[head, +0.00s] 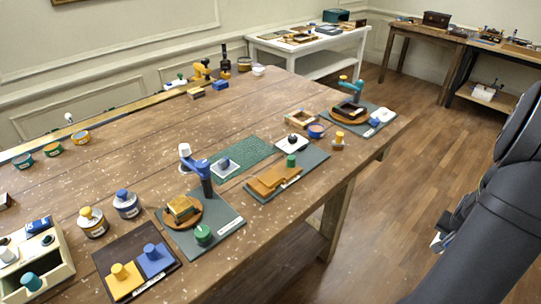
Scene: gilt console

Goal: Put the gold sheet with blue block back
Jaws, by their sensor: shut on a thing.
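I cannot make out a gold sheet with a blue block on the table. A gold sheet with a yellow knob (122,279) and a blue sheet with a blue knob (155,260) lie side by side on a dark board (104,257). Gold sheets (268,181) lie on a grey-green board (313,160), with a green knob near them. My dark arm fills the right side. A small white and blue part shows at its left edge, too hidden to identify. My gripper cannot be made out.
A teal stand (357,88) is farther back. A cream box (62,271) sits at the lower left. The table's left middle is mostly clear. A white side table (325,62) stands behind.

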